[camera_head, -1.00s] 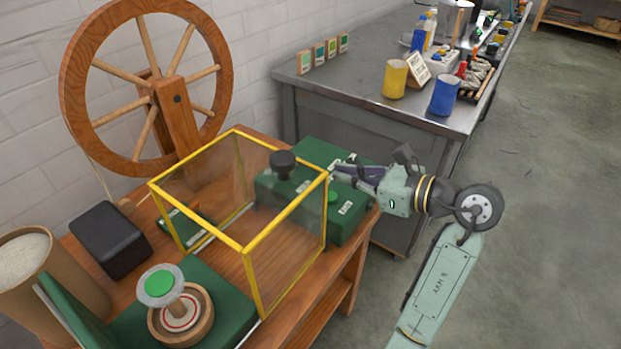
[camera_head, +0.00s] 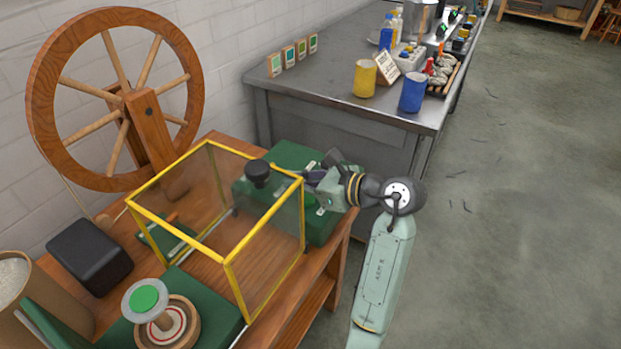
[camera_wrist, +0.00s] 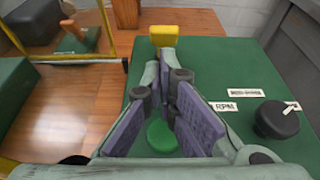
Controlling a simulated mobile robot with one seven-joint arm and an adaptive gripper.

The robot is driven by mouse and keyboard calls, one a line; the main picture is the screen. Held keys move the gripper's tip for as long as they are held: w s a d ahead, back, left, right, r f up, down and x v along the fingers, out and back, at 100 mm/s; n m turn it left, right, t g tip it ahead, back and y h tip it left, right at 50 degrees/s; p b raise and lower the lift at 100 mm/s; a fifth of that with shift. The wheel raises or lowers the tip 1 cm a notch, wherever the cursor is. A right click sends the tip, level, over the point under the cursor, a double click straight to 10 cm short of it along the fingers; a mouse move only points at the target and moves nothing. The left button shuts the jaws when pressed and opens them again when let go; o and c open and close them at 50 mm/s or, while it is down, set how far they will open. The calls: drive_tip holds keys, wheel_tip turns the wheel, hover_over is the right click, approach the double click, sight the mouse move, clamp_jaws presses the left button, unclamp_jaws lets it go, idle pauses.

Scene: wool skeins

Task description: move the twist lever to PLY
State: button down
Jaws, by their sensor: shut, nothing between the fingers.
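A small orange lever (camera_head: 172,217) stands on a low green base (camera_head: 165,236) on the wooden bench, seen behind the clear panels of a yellow-framed guard. It looks like the twist lever; its setting and labels are too small to read. It also shows at the upper left of the wrist view (camera_wrist: 73,29). My gripper (camera_head: 308,178) is shut and empty over the green box (camera_head: 322,225), to the right of the lever and apart from it. In the wrist view its purple-padded fingers lie above a green button (camera_wrist: 161,136).
The yellow-framed guard (camera_head: 228,262) stands between my gripper and the lever. A yellow block (camera_wrist: 163,34) is ahead of the fingers. A black knob (camera_wrist: 277,120) sits near an RPM label. The spinning wheel (camera_head: 45,110) is at the back left, the grey table (camera_head: 325,90) behind.

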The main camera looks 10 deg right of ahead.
drive_tip(key=shift+x, duration=1.4)
